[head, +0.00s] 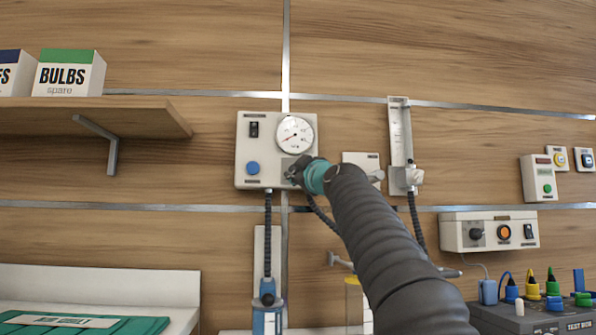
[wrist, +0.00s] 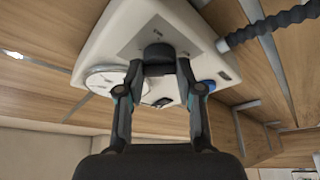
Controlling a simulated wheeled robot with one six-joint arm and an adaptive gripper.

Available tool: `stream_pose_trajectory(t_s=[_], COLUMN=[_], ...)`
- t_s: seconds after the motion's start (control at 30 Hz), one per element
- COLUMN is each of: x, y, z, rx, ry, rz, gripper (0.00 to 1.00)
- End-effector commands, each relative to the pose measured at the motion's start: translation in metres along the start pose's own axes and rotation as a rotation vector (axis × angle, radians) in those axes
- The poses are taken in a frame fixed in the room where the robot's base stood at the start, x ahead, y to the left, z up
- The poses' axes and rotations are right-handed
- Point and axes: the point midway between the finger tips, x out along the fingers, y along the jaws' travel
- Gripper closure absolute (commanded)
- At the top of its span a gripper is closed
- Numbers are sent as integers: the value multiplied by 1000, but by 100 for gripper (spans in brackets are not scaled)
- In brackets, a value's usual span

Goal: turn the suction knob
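The suction panel (head: 247,137) is a pale box on the wood wall, with a round gauge (head: 295,135), a dark switch (head: 254,130) and a blue button (head: 253,168). In the head view my gripper (head: 294,172) is at the panel's lower right and hides the suction knob. In the wrist view the dark knob (wrist: 158,55) sits on a grey plate. My gripper (wrist: 159,70) has one fingertip on each side of it, with no clear gap visible. The knob's marking and turned position cannot be seen.
A small pale box (head: 360,160) and a flowmeter (head: 399,140) are right of the panel. A dark hose (head: 267,235) hangs below the panel. A shelf (head: 130,117) with boxes is at left. A control box (head: 488,215) is on the wall at right.

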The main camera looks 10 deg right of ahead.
Motion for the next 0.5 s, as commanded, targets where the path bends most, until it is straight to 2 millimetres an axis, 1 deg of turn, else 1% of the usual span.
stream_pose_trajectory(t_s=[0.03, 0.1, 0.33, 0.5], x=[0, 0, 0, 0], y=[0, 0, -1, -1], z=[0, 0, 0, 1], rx=[0, 0, 11, 58], ry=[0, 0, -1, -2], rz=[-1, -1, 3, 23], gripper=[84, 99, 99, 99])
